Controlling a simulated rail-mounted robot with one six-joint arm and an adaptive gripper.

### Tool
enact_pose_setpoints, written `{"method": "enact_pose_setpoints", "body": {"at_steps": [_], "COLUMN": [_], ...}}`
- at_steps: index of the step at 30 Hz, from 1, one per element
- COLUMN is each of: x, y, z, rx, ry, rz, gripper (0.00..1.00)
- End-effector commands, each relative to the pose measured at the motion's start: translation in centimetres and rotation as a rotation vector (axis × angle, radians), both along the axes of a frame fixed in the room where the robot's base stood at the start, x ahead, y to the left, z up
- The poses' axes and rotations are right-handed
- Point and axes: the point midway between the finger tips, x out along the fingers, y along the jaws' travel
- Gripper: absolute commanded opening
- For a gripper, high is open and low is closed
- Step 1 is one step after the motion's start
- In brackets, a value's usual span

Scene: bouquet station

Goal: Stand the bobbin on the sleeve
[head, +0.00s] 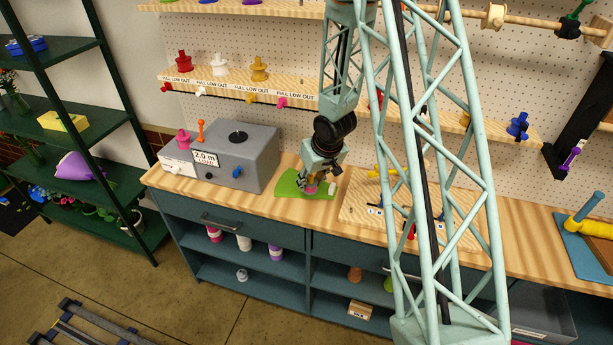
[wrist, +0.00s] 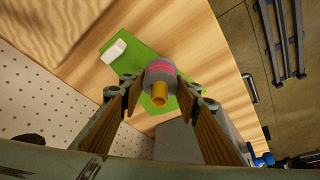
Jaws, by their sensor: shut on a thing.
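A grey bobbin with a pink band and a yellow end (wrist: 160,72) is between the fingers of my gripper (wrist: 160,96) in the wrist view, its yellow end towards the camera. In the head view my gripper (head: 321,175) points down over a flat green sheet (head: 289,183) on the wooden counter, which looks like the sleeve. The sheet also shows beneath the bobbin in the wrist view (wrist: 142,51). Whether the bobbin touches the sheet is hidden. A small white piece (wrist: 115,50) lies on the sheet, beside the bobbin.
A grey box with knobs (head: 255,155) stands left of the sheet. A wooden peg board (head: 355,208) with coloured pieces lies to its right. A pegboard wall with narrow shelves (head: 290,85) rises behind. My lattice arm hides part of the counter's right half.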

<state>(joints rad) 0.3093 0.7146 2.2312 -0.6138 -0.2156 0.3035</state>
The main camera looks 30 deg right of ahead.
Motion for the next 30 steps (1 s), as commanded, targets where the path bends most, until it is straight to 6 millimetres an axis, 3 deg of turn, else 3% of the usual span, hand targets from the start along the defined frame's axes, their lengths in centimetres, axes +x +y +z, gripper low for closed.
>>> {"method": "enact_pose_setpoints", "body": {"at_steps": [6,13,30], "x": [2.9,5.0,5.6], "y": [-0.7,-1.2,-1.4], "z": [-0.1,-0.4,-0.5], "rx": [0.0,0.0,0.0], "ry": [0.0,0.001,0.0], "rz": [0.001,0.0,0.0], "gripper": [0.2,0.2,0.2]}}
